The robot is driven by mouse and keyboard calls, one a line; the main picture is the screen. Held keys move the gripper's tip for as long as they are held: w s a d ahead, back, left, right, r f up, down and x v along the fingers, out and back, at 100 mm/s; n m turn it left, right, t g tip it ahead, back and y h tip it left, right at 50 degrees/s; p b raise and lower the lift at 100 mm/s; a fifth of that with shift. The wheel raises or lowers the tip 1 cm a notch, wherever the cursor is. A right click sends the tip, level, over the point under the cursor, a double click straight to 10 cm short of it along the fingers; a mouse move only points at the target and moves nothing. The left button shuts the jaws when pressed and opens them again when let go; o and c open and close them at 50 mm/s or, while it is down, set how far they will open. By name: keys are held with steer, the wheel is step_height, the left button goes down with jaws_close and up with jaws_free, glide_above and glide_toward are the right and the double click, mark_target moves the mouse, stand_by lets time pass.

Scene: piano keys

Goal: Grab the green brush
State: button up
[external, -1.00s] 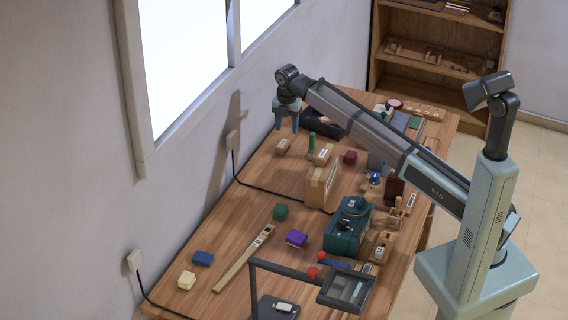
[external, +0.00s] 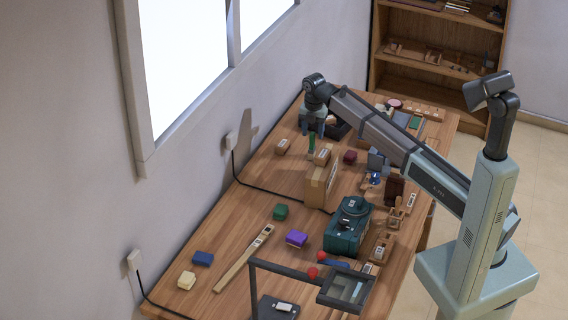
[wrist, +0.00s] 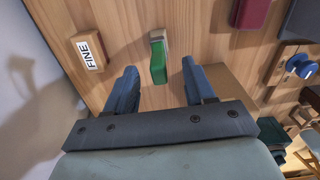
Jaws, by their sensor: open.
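The green brush (external: 311,144) is on the wooden table, near the top of a cardboard box, and looks upright. In the wrist view, the brush (wrist: 158,62) shows its green part, with a pale end beyond it. My gripper (external: 313,129) is open and empty, held above the table close to the brush. In the wrist view, the brush lies between the lines of the two blue fingers of my gripper (wrist: 159,67), a little ahead of the tips. No contact shows.
A block marked "FINE" (wrist: 88,52) lies left of the brush. A dark red block (wrist: 251,13) is to the right. The cardboard box (external: 318,185) stands close in front of the brush, and a black tray (external: 341,131) is behind. Bare wood surrounds the brush.

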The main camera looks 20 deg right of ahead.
mark_target(312, 143)
steer(key=shift+a+f, duration=0.1)
steer(key=shift+f, duration=2.9)
jaws_close()
